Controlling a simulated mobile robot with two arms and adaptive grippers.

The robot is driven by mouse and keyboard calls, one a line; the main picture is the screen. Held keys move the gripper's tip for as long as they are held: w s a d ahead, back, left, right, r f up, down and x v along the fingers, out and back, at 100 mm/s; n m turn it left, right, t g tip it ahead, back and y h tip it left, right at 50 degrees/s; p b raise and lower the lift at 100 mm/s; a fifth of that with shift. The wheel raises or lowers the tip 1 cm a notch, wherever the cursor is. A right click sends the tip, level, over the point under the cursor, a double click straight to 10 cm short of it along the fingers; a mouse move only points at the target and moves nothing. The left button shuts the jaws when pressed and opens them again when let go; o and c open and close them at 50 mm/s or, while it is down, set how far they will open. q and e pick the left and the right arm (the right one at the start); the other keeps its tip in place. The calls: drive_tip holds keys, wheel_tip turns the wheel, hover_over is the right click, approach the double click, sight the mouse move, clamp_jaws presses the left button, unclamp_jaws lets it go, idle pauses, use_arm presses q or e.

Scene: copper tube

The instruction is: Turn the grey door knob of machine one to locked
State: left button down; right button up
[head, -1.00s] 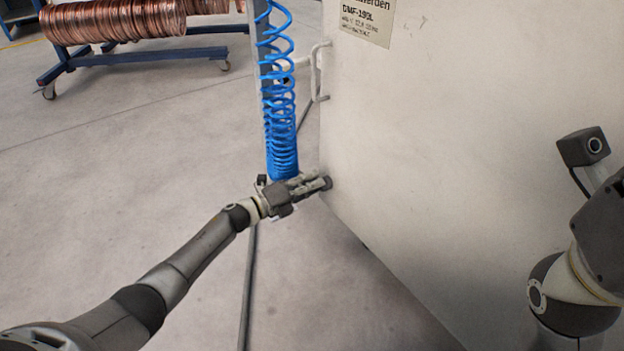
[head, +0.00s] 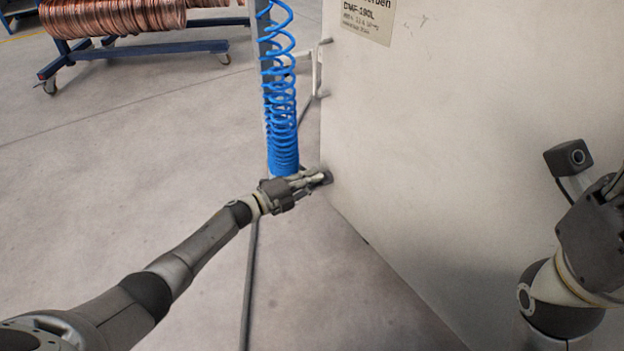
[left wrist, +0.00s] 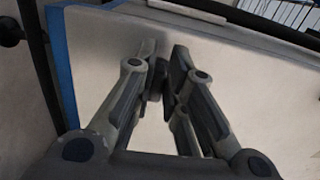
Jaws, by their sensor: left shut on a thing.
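The light grey machine door (head: 450,150) fills the right of the head view, with a label plate at its top. The small dark grey knob (head: 326,177) sits at the door's lower left edge. My left gripper (head: 315,180) is shut on the knob, its fingers reaching in from the left. In the left wrist view the two fingers (left wrist: 163,75) close in around the knob, which is mostly hidden between them. The knob's turn angle cannot be told. My right gripper (head: 615,190) shows only in part at the right edge; its fingertips are cut off.
A blue coiled hose (head: 280,100) hangs just behind my left gripper. A light door handle (head: 317,72) stands out above the knob. A blue cart (head: 130,60) with copper coils stands at the back left. The floor at left is clear.

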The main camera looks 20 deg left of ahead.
use_arm(q)
drive_tip(key=shift+a, duration=0.1)
drive_tip(key=c, duration=1.5)
unclamp_jaws()
drive_tip(key=v, duration=1.2)
